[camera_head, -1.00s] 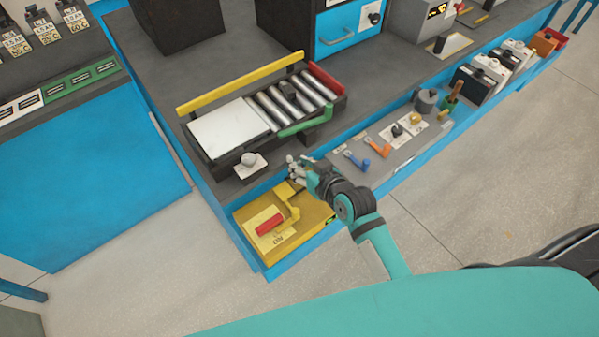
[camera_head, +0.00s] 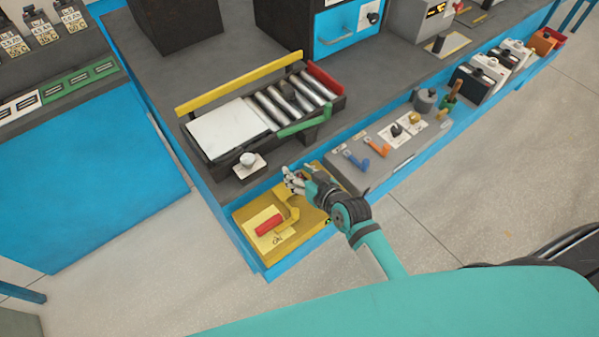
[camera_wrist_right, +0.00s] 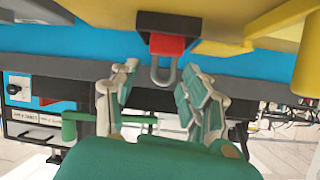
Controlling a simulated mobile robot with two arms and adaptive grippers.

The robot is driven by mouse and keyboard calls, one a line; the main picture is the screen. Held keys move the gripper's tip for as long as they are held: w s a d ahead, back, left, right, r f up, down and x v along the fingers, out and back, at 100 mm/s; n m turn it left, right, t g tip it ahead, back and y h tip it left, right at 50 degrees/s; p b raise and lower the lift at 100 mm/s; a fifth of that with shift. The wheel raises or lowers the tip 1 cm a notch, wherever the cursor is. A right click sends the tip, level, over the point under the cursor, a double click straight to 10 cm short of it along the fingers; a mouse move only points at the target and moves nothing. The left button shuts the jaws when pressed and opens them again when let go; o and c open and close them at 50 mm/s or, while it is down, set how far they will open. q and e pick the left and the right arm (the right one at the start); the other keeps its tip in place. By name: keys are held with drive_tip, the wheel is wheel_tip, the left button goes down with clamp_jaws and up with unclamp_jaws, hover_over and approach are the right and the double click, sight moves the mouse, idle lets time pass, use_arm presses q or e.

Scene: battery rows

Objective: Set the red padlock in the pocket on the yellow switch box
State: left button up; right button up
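The yellow switch box (camera_head: 309,222) sits at the near left end of the blue-edged bench, with a red-gripped lever (camera_head: 268,225) on top. In the right wrist view its yellow side (camera_wrist_right: 225,48) is at the top. The red padlock (camera_wrist_right: 167,45) shows there with its body partly inside a dark pocket (camera_wrist_right: 166,22) on the box, its grey shackle sticking out. My right gripper (camera_wrist_right: 160,78) is open, its fingers on either side of the shackle with gaps. In the head view my right gripper (camera_head: 293,181) is beside the box and the padlock is hidden. My left gripper is not in view.
A grey panel (camera_head: 385,150) with blue and orange levers lies right of the box. Behind it stands a roller conveyor (camera_head: 285,107) with a green arm (camera_head: 303,123). A small plate with a knob (camera_head: 248,161) is close to the hand. Floor in front is clear.

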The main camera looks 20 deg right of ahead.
drive_tip(key=shift+r, duration=0.1)
drive_tip(key=v, duration=1.2)
